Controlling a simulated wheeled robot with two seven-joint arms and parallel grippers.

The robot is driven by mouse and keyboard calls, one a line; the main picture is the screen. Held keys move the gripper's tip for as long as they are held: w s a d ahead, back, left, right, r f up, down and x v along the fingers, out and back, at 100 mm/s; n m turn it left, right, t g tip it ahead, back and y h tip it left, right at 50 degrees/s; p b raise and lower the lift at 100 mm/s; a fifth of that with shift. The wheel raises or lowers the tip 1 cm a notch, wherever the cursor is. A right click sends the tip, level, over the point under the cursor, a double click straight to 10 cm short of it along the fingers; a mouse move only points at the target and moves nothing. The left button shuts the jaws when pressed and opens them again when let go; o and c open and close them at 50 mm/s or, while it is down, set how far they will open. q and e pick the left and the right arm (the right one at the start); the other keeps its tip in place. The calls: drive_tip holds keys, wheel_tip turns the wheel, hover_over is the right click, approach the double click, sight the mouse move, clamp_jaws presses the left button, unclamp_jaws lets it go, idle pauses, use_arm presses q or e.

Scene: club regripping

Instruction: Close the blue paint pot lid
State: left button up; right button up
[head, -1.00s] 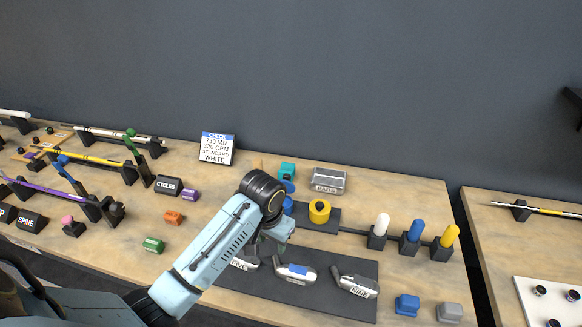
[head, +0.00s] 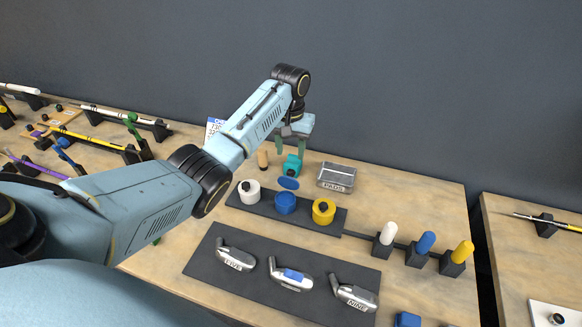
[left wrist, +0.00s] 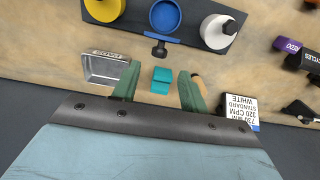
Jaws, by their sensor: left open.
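The blue paint pot (head: 285,204) stands between a white pot and a yellow pot on a dark strip; its open top shows in the left wrist view (left wrist: 165,16). Its blue lid (head: 288,183) is up on the pot's far side; in the left wrist view the lid (left wrist: 160,38) is seen nearly edge-on, with a dark knob facing away from the pot. My left gripper (head: 291,146) is open and empty beyond the lid, above a teal block (head: 292,165). In the left wrist view the teal block lies between its fingertips (left wrist: 158,76). My right gripper is not in view.
The white pot (head: 249,191) and yellow pot (head: 323,211) flank the blue one. A metal tray (head: 337,177) stands right of my gripper and a tan peg (head: 262,159) left of it. A sign (left wrist: 240,108) is close by. Club heads lie on a dark mat (head: 213,262) in front.

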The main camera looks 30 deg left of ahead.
sight(291, 170)
use_arm(q)
wheel_tip(291, 170, down, 8)
drive_tip(key=shift+r, duration=0.1)
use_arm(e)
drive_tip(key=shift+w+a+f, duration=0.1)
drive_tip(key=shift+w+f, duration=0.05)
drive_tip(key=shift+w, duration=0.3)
use_arm(q)
drive_tip(key=shift+c, duration=0.4)
